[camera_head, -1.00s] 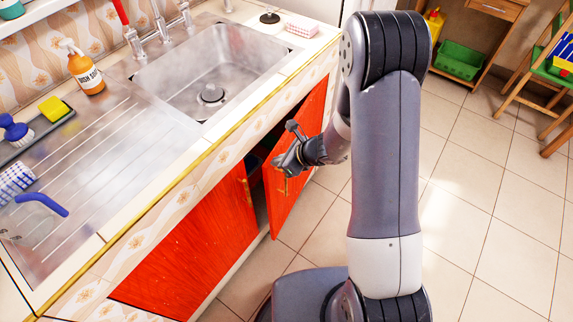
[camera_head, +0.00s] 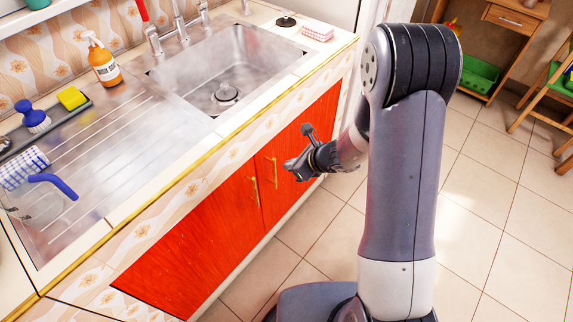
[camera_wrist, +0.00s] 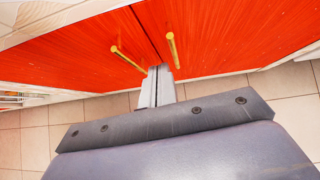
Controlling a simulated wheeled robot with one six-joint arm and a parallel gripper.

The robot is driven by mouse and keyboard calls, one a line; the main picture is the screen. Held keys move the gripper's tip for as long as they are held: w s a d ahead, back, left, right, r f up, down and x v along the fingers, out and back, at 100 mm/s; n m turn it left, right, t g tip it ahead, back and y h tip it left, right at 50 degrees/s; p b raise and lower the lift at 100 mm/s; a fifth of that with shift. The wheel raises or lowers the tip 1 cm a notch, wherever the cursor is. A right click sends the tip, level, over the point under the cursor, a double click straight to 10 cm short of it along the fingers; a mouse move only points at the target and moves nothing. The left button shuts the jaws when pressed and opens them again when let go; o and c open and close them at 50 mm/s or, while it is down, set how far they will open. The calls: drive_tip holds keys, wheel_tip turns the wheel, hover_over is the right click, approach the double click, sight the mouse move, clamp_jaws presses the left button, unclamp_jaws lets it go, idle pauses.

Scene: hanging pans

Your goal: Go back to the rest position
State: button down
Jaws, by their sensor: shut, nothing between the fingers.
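My gripper (camera_head: 291,165) is shut and empty in front of the red cabinet under the sink. In the head view it overlaps the right cabinet door (camera_head: 315,125), near that door's gold handle (camera_head: 276,172). The left cabinet door (camera_head: 195,232) has its own gold handle (camera_head: 254,192). Both doors look shut. In the wrist view the gripper's fingers (camera_wrist: 156,72) point toward the seam between the doors, just below the two handles (camera_wrist: 129,58). I cannot tell whether the fingertips touch the doors.
Above the cabinet is a metal sink (camera_head: 230,70) with a counter edge (camera_head: 190,172). A soap bottle (camera_head: 103,60), a yellow sponge (camera_head: 71,97) and a blue-handled brush (camera_head: 33,115) stand on the counter. The tiled floor (camera_head: 485,200) to the right is clear.

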drive_tip(key=p+v, duration=0.1)
drive_tip(key=v, duration=0.8)
drive_tip(key=shift+r, duration=0.3)
drive_tip(key=shift+s+a+f, duration=0.1)
drive_tip(key=shift+a, duration=0.15)
